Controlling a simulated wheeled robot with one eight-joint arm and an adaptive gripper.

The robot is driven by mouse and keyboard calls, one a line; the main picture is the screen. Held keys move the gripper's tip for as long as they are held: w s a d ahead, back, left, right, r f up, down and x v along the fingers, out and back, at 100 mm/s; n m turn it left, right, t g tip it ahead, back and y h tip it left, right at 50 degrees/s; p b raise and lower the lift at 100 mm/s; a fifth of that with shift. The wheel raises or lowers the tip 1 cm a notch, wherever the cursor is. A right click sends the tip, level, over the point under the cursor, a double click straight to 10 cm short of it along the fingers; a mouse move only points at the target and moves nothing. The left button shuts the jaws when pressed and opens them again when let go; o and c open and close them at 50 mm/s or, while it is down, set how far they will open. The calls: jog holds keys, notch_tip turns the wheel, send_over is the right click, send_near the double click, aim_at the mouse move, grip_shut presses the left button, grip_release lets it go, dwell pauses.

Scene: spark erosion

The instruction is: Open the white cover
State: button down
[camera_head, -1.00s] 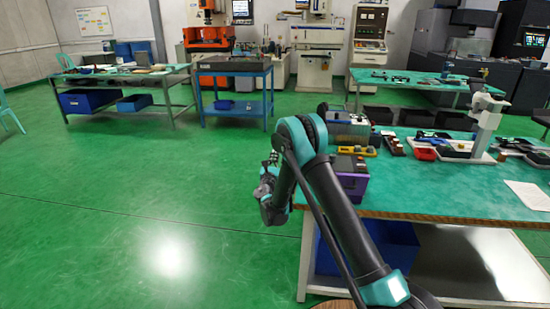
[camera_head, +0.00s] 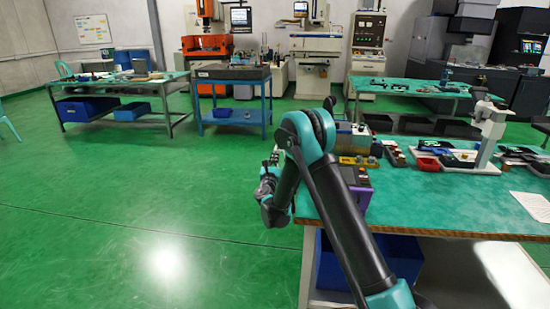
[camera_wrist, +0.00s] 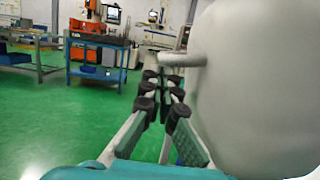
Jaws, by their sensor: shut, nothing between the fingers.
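I cannot make out for certain which thing is the white cover. A white machine (camera_head: 309,62) with a column and a base stands against the back wall in the head view, but its cover cannot be told apart at this size. My gripper (camera_head: 272,158) hangs over open floor, left of the near workbench and far from that machine. In the wrist view my gripper (camera_wrist: 155,88) is shut and empty, its dark fingertip pads close together. A large, smooth grey-white rounded shape (camera_wrist: 260,75) fills the right of that view; I cannot tell what it is.
The green-topped workbench (camera_head: 440,208) at the right holds a purple-sided box (camera_head: 357,190), a red tray (camera_head: 428,164) and a paper sheet (camera_head: 533,206). A blue table (camera_head: 233,105) and another green-topped table (camera_head: 98,85) stand farther back.

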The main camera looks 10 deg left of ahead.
jog(key=shift+d+r+m+h, duration=0.25)
jog(key=shift+d+r+m, duration=0.3)
jog(key=shift+r+m, duration=0.25)
jog(key=shift+d+r+m+h, duration=0.25)
jog(key=shift+d+r+m, duration=0.3)
jog(key=shift+r+m, duration=0.2)
